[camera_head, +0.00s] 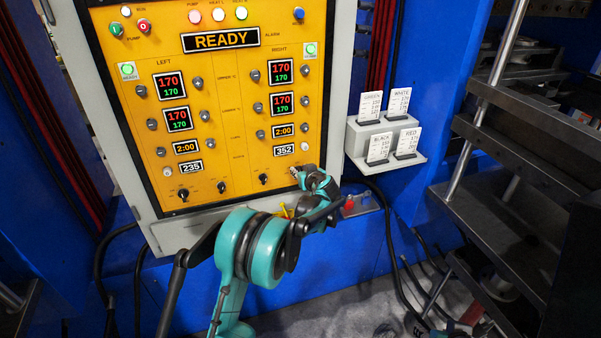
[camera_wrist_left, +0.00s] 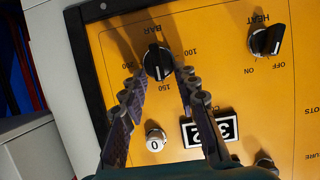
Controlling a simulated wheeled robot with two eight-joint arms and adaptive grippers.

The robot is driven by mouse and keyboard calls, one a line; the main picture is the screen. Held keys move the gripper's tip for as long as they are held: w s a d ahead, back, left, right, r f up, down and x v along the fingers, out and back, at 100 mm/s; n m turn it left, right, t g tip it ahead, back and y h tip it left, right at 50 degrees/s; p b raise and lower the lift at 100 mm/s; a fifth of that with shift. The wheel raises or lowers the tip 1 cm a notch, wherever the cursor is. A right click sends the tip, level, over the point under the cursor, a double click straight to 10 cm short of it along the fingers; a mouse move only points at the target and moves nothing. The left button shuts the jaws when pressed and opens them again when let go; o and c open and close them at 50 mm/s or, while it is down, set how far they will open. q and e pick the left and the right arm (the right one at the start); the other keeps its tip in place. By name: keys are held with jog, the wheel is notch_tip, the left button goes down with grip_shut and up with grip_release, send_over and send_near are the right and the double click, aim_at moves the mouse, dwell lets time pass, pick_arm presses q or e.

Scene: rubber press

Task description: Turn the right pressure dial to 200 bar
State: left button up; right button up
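The right pressure dial (camera_wrist_left: 157,62) is a black knob on the yellow panel in the left wrist view, under the label BAR. Marks 100, 150 and 200 stand around it, and its white line points about at 150. My left gripper (camera_wrist_left: 161,78) is open, with one fingertip on each side of the dial. I cannot tell whether the fingers touch it. In the head view my left gripper (camera_head: 302,175) is at the panel's lower right and largely hides the dial. My right gripper is not in view.
The yellow panel (camera_head: 222,110) shows READY and red and green 170 readouts. A white card holder (camera_head: 372,135) is on the blue wall to the right. Metal shelving (camera_head: 500,190) stands farther right.

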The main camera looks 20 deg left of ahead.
pick_arm(q)
jog(key=shift+c, duration=0.3)
jog(key=c, duration=0.5)
jog(key=shift+s+r, duration=0.1)
grip_shut()
